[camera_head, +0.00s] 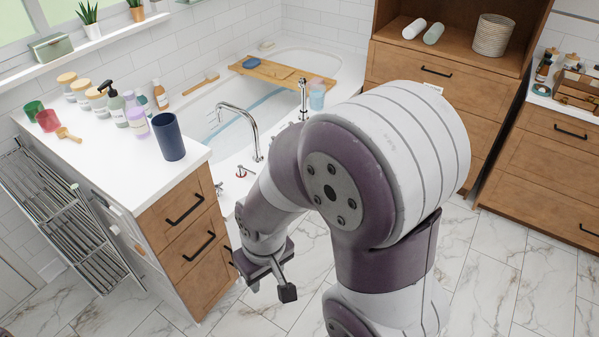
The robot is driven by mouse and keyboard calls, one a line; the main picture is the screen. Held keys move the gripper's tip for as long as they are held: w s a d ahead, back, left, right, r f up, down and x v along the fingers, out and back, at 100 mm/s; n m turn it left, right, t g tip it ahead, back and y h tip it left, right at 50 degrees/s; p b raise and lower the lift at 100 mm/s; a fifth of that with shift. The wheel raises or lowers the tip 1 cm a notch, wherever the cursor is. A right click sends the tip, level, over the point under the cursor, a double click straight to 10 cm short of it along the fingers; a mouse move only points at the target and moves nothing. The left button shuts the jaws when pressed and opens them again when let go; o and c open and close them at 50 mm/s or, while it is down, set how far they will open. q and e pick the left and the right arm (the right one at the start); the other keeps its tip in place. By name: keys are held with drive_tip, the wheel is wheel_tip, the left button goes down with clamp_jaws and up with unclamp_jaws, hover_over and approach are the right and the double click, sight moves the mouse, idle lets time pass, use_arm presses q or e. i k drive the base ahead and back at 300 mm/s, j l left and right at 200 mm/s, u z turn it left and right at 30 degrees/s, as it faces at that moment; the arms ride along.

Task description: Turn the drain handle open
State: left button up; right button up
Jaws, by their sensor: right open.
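The bathtub (300,62) stands at the back, with a curved chrome spout (243,122) on its near rim. A small chrome handle with a red mark (242,171) sits on the rim near the spout's base. Another small fitting (219,186) shows to its left, by the counter. I cannot tell which of these is the drain handle, or whether my arm hides it. My right gripper (264,284) is open and empty. It points down in front of the tub, beside the drawer cabinet and apart from the fittings. My left gripper is out of view.
A white counter (120,165) over wooden drawers (183,215) stands left, holding several bottles, jars and a dark blue cup (169,136). A wooden bath tray (275,73) spans the tub. A wooden cabinet (400,70) stands behind my arm. The marble floor (500,270) is clear at right.

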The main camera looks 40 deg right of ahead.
sight(218, 190)
drive_tip(key=l+z, duration=0.35)
drive_tip(key=l, duration=0.5)
drive_tip(key=i+l+u, duration=0.1)
drive_tip(key=i+l, duration=0.3)
drive_tip(key=i+l+u, duration=0.15)
drive_tip(key=i+l, duration=0.3)
drive_tip(key=i+l+u, duration=0.1)
drive_tip(key=i+l, duration=0.25)
drive_tip(key=i+l+u, duration=0.1)
drive_tip(key=i+l, duration=0.25)
drive_tip(key=l, duration=0.25)
drive_tip(key=i+l+u, duration=0.1)
drive_tip(key=i+l, duration=0.25)
drive_tip(key=l, duration=0.2)
